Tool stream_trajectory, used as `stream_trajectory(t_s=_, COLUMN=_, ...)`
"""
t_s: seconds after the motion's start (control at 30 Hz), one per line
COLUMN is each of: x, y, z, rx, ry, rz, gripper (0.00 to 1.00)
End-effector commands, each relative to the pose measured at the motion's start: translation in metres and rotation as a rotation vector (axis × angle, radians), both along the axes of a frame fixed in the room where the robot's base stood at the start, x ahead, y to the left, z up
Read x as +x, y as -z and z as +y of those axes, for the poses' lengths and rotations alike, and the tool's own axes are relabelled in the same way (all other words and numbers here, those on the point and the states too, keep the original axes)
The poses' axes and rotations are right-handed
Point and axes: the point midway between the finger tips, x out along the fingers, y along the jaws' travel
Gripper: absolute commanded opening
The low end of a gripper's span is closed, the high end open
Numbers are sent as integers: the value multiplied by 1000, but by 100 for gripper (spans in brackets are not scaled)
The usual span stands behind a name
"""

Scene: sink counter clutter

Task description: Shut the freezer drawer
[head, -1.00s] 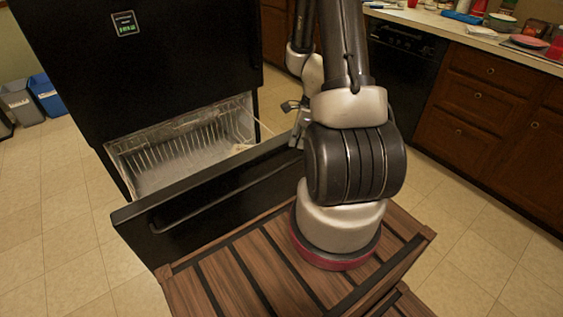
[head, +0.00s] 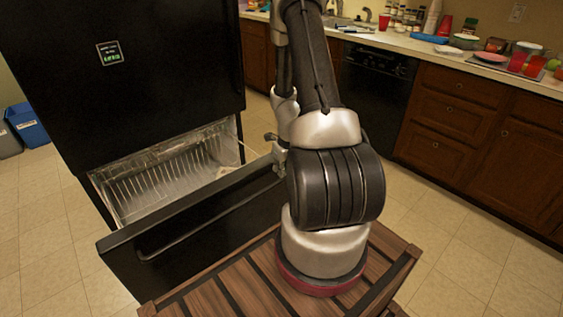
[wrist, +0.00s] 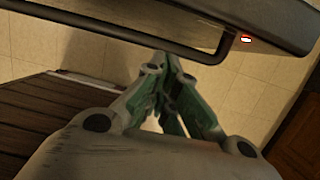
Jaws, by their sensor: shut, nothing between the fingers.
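The freezer drawer (head: 215,215) is the bottom drawer of a tall black fridge (head: 130,75). It stands pulled out, with its white wire basket (head: 165,180) showing behind the black front. A long bar handle (head: 205,222) runs along the front. My gripper (head: 275,145) is near the right end of the drawer front, partly hidden by my arm. In the wrist view my gripper (wrist: 178,125) is shut and empty. Its fingers point toward the drawer front (wrist: 200,15) and its handle (wrist: 120,32); I cannot tell whether they touch it.
A counter (head: 430,45) with cups, bowls and bottles runs along the right, above wooden cabinets (head: 460,120) and a black dishwasher (head: 375,95). A blue bin (head: 28,125) stands at the far left. Tiled floor (head: 60,250) is clear left of the drawer.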

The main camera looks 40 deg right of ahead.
Motion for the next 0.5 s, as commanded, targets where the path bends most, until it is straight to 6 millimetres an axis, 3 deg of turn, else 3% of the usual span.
stream_trajectory(t_s=0.2, x=8, y=28, z=0, rx=0, ry=-1, rz=0, gripper=0)
stream_trajectory(t_s=0.5, x=32, y=26, z=2, rx=-2, ry=-5, rz=0, gripper=0)
